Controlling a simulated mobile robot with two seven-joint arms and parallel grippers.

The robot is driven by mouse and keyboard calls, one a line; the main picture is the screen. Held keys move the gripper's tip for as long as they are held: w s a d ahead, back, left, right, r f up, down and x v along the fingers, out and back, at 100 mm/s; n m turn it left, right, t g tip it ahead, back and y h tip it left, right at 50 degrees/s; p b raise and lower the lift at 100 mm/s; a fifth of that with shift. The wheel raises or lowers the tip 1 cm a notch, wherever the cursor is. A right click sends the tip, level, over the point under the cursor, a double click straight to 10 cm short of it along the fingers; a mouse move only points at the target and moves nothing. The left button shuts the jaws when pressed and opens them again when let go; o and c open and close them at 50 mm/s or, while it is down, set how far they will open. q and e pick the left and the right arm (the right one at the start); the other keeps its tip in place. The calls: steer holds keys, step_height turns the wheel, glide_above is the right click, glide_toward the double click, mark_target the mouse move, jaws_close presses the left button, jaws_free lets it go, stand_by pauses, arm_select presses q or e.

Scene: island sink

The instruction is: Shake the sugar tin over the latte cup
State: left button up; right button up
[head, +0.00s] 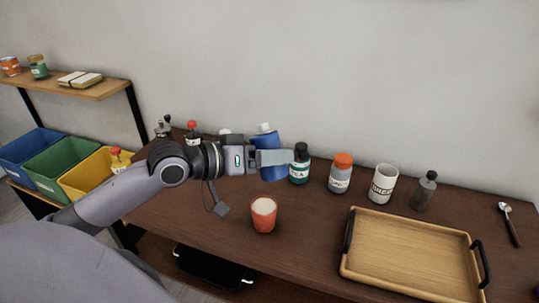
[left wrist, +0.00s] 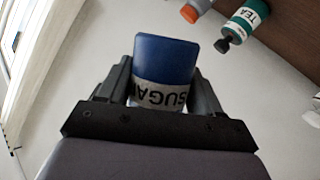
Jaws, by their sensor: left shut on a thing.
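The blue sugar tin (head: 268,141) is held in my left gripper (head: 272,158), whose fingers close on its sides. In the left wrist view the tin (left wrist: 165,58) sits between both fingers (left wrist: 163,82), its SUGAR label upside down in the picture. In the head view the tin leans slightly. The latte cup (head: 264,216), reddish-orange with a pale cream top, stands upright on the dark table. The tin appears above the cup in the picture; whether it is directly over it I cannot tell. My right gripper is not in view.
A wooden tray (head: 412,256) lies right, a spoon (head: 510,226) beyond. Coloured bins (head: 62,165) are left. Table around the cup is clear.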

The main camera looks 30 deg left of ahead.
arm_select(q)
steer(key=shift+r+p, duration=0.15)
steer(key=shift+p, duration=0.3)
steer(key=f+n, duration=0.1)
steer(key=f+n+h+b, duration=0.1)
steer(key=f, duration=0.1)
steer(key=shift+s+d+n, duration=0.15)
steer(key=shift+d+n, duration=0.15)
steer(key=shift+d, duration=0.1)
steer(key=f+n+h+b, duration=0.1)
steer(key=n+b, duration=0.1)
steer(key=n, duration=0.2)
steer(key=f+n+t+h+b, duration=0.1)
steer(key=n+b, duration=0.1)
steer(key=n, duration=0.2)
steer(key=d+f+n+t+h+b, duration=0.1)
steer(key=f+n+b, duration=0.1)
steer(key=n+b, duration=0.1)
steer(key=shift+s+n, duration=0.2)
steer(key=shift+n, duration=0.3)
